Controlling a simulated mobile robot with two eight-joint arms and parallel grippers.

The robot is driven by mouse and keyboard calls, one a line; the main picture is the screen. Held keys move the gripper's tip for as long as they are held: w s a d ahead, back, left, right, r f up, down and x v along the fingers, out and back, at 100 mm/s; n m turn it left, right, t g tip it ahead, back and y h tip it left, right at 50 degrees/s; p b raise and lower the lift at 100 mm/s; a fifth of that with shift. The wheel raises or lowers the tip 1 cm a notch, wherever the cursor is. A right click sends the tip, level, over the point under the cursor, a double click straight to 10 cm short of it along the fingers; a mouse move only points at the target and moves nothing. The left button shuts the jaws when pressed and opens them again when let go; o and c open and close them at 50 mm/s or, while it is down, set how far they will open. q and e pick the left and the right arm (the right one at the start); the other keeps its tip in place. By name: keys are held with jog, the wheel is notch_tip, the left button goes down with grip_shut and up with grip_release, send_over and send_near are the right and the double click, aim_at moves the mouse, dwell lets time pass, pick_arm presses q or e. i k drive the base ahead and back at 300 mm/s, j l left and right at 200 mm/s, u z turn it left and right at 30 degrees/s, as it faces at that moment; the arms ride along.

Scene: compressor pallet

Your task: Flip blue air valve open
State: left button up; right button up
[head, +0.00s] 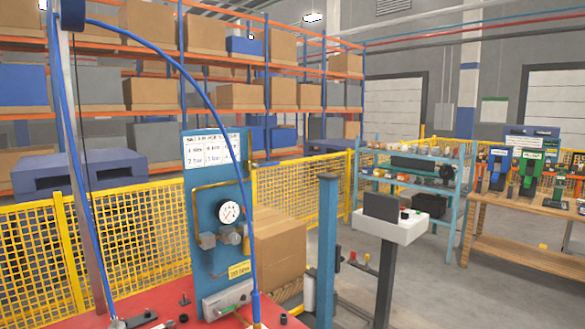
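A blue upright panel (205,220) stands at the left centre on a red surface (172,300). It carries a round white pressure gauge (229,212), brass-coloured piping (196,212), grey fittings (208,241) and a yellow label (239,270). A grey block (227,299) with a small green part (236,308) sits at the panel's foot. A blue hose (222,125) arcs down from the top left, passing in front of the panel's right edge. I cannot make out a blue valve handle or its position. Neither of my grippers is in view.
A yellow mesh fence (125,240) runs behind the panel. A cardboard box (279,247) and a blue post (327,250) stand to its right, then a pedestal with a grey-white console (390,222). A wooden workbench (527,240) is at the far right. Open floor lies between.

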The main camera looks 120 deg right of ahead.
aim_at(255, 166)
jog(key=z, duration=3.85)
jog(key=i+l+u, duration=0.1)
jog(key=i+u, duration=0.2)
jog(key=u, duration=0.2)
jog(key=i+l+u, duration=0.25)
jog(key=u, duration=0.25)
jog(key=i+l, duration=0.35)
jog(key=i+l+u, duration=0.1)
jog(key=i+l, duration=0.25)
jog(key=l, duration=0.2)
